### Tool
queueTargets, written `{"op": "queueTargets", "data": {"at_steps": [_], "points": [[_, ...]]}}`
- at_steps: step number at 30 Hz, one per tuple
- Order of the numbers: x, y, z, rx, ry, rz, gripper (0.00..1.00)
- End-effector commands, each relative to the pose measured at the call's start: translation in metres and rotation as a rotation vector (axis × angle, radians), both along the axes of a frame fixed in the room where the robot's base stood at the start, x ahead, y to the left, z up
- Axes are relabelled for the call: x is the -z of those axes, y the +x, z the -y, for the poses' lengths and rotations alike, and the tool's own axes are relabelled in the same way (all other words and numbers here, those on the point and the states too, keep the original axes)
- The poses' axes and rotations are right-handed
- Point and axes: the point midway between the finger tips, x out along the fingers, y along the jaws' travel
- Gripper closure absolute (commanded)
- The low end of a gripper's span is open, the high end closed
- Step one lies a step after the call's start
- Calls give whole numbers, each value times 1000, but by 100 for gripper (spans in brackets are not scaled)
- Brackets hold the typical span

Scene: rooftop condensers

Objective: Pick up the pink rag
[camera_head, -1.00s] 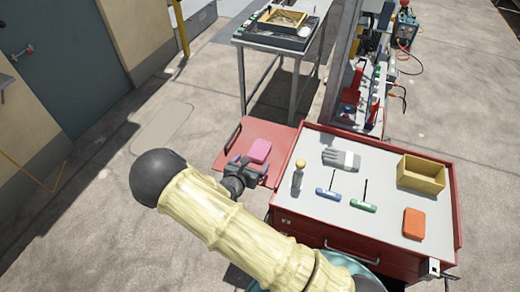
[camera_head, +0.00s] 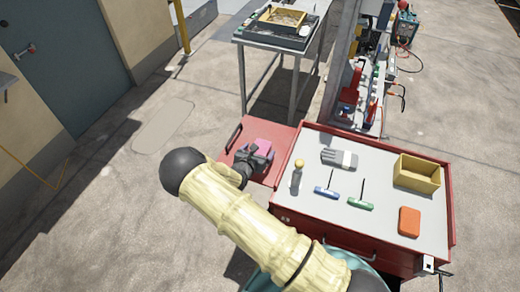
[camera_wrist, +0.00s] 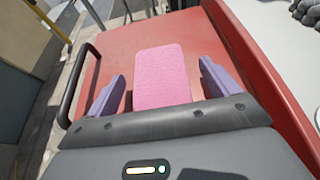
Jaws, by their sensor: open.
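The pink rag (camera_wrist: 162,76) lies flat on the red side shelf (camera_wrist: 140,40) of the tool cart. In the wrist view it sits between the two purple fingers of my gripper (camera_wrist: 162,92), with a gap on each side. My gripper is open and holds nothing. In the head view my gripper (camera_head: 254,157) is over the shelf and partly hides the rag (camera_head: 263,144); its height above the shelf is hard to tell.
The red cart's grey top (camera_head: 325,215) holds a grey glove (camera_head: 339,158), blue and green T-handle tools, a yellow bin (camera_head: 417,173) and an orange block (camera_head: 409,222). The shelf has a dark handle (camera_wrist: 80,85) on its left edge. A metal table (camera_head: 275,45) stands behind.

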Motion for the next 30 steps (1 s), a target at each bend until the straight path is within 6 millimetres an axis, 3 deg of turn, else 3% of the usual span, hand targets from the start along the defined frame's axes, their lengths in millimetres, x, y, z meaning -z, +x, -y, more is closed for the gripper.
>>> {"op": "queueTargets", "data": {"at_steps": [7, 23, 30], "points": [[8, 25, 8, 0, 0, -1, 13], [10, 26, 7, -2, 1, -1, 13], [10, 26, 7, -2, 1, -1, 56]]}}
